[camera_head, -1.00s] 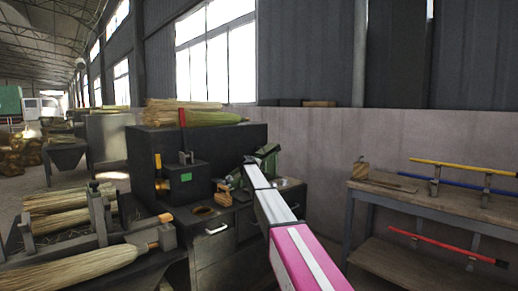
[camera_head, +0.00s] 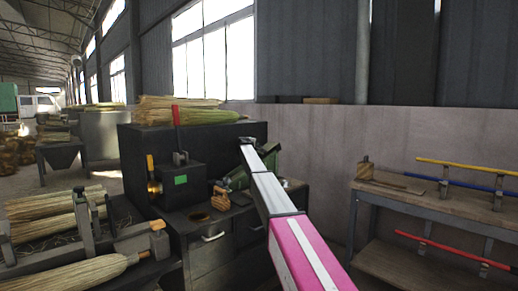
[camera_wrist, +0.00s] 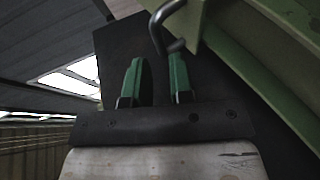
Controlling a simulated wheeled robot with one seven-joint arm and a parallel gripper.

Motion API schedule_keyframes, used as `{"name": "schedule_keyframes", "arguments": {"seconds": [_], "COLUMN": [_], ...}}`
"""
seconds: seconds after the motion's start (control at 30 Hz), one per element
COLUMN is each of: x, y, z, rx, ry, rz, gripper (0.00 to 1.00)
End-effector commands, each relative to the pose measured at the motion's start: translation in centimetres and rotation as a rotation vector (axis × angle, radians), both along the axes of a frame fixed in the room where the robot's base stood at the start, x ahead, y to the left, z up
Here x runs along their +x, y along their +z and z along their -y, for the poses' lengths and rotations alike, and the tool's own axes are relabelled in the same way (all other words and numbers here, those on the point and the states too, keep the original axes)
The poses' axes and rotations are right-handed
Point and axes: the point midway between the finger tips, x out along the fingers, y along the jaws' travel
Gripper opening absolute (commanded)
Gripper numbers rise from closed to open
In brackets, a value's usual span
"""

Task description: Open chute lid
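The green chute (camera_head: 238,180) stands on the dark workbench, partly hidden behind my arm. In the wrist view its green metal panel (camera_wrist: 262,50) slants across the upper right. A bent grey metal hook-like handle (camera_wrist: 160,28) sticks out at its left edge, near my fingertips. I cannot tell which panel is the lid. My gripper (camera_wrist: 157,72) shows two green fingers standing apart with nothing seen between them. The right finger is close to the hook's tip; contact cannot be told. In the head view the fingers are hidden by my arm.
A black machine box with a red lever (camera_head: 176,130) stands left of the chute. A small wooden block (camera_head: 220,200) lies on the bench. Broom bundles (camera_head: 60,215) fill the rack at left. A shelf table (camera_head: 425,205) with coloured rods stands at right by the wall.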

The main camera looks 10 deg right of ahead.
Motion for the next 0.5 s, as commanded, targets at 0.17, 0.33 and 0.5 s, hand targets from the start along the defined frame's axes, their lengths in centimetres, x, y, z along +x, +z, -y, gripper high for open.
{"name": "schedule_keyframes", "arguments": {"seconds": [0.17,0.33,0.5], "x": [3.1,4.6,4.8], "y": [-0.6,-1.0,-1.1], "z": [1.7,2.7,2.9], "rx": [0.001,0.001,0.001], "ry": [-0.001,0.000,0.000], "rz": [0.000,0.001,0.001], "gripper": [0.21,0.21,0.21]}}
